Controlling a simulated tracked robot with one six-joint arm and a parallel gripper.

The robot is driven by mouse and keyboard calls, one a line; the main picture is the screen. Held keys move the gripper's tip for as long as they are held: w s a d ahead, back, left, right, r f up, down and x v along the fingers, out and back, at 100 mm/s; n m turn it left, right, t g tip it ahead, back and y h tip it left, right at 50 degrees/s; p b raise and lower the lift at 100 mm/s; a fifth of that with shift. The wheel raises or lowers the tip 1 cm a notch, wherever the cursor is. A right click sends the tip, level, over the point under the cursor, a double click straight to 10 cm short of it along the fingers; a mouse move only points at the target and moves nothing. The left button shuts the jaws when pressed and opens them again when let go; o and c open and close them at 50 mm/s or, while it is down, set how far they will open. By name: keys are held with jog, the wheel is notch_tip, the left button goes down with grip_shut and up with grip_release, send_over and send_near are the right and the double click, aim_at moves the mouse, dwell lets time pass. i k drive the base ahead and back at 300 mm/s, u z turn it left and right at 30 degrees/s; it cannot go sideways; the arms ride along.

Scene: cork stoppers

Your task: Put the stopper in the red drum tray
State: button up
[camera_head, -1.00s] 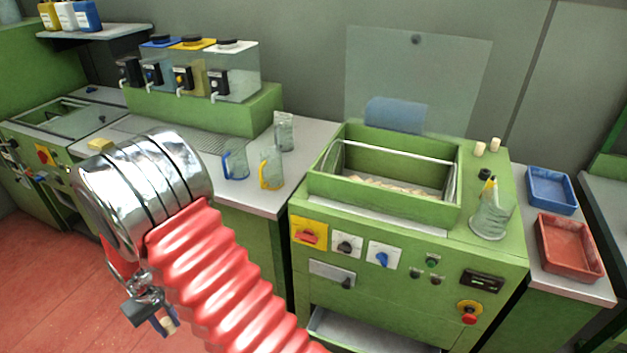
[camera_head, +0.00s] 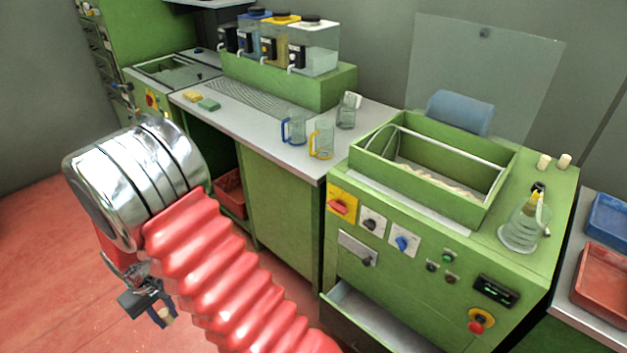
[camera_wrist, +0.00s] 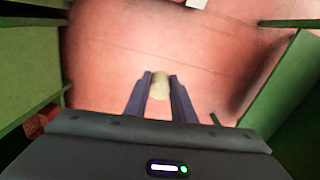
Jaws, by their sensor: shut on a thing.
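My gripper (camera_wrist: 159,80) is shut on a pale cork stopper (camera_wrist: 159,88), which sits between the two dark fingertips in the wrist view. In the head view the stopper (camera_head: 167,318) shows small below my gripper (camera_head: 163,312), held over the red floor. A red tray (camera_head: 588,283) lies on the counter at the right edge, partly cut off. Another red tray (camera_head: 229,192) sits low in the opening under the bench, partly hidden by my arm. I cannot tell which one is the drum tray.
The green machine (camera_head: 420,275) has an open tub (camera_head: 455,205) and an open drawer (camera_head: 375,320) below. Two stoppers (camera_head: 553,162) and a glass beaker (camera_head: 520,232) stand on it. A blue tray (camera_head: 608,220) lies behind the right red tray. Red floor (camera_head: 60,250) is clear at left.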

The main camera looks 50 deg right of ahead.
aim_at(598, 304)
jog(key=u, duration=0.75)
jog(key=k, duration=1.05)
